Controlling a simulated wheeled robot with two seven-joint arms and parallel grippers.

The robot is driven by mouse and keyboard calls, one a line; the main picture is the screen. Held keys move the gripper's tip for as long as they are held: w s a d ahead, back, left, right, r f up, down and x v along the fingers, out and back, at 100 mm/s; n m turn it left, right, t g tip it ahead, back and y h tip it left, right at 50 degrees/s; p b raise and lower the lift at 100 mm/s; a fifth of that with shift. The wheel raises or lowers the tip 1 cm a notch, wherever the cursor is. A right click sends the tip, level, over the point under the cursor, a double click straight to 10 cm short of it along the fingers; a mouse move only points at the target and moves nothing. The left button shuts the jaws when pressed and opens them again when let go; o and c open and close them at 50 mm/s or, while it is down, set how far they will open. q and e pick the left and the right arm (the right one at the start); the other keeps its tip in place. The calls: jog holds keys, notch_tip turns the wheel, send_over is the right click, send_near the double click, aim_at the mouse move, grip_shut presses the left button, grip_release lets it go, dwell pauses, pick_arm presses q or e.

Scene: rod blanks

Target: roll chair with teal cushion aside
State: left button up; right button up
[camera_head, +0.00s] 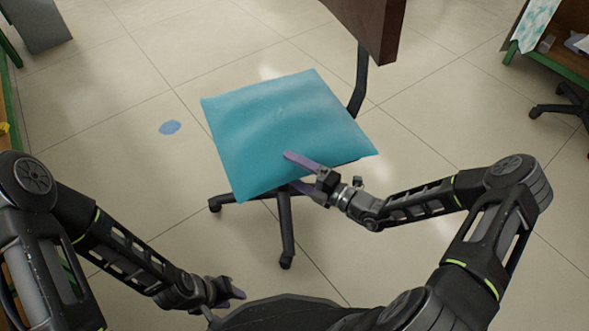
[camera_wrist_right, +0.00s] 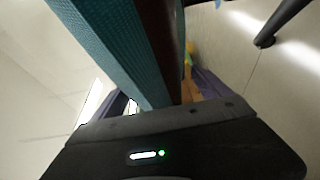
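The chair has a flat teal cushion (camera_head: 280,125), a brown backrest (camera_head: 370,22) at the far side and a dark base with casters (camera_head: 285,225). My right gripper (camera_head: 290,170) is at the cushion's near right edge, with one purple finger above the cushion and the other below it. In the right wrist view the cushion edge (camera_wrist_right: 115,45) runs between the spread fingers (camera_wrist_right: 155,95), with gaps visible beside it. My left gripper (camera_head: 236,292) is low at the front, apart from the chair; its finger opening is unclear.
A blue spot (camera_head: 170,128) marks the tiled floor left of the chair. A green-edged bench (camera_head: 560,65) and another chair's dark base (camera_head: 565,108) are at the right. A grey box (camera_head: 38,22) stands at the upper left. The floor around the chair is mostly clear.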

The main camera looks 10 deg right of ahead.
aim_at(309, 179)
jog(key=shift+o, duration=1.2)
jog(key=p+v, duration=0.2)
jog(key=v, duration=0.5)
jog(key=shift+s+d, duration=0.2)
jog(key=shift+s, duration=0.05)
jog(key=shift+s+d, duration=0.1)
jog(key=shift+d, duration=0.05)
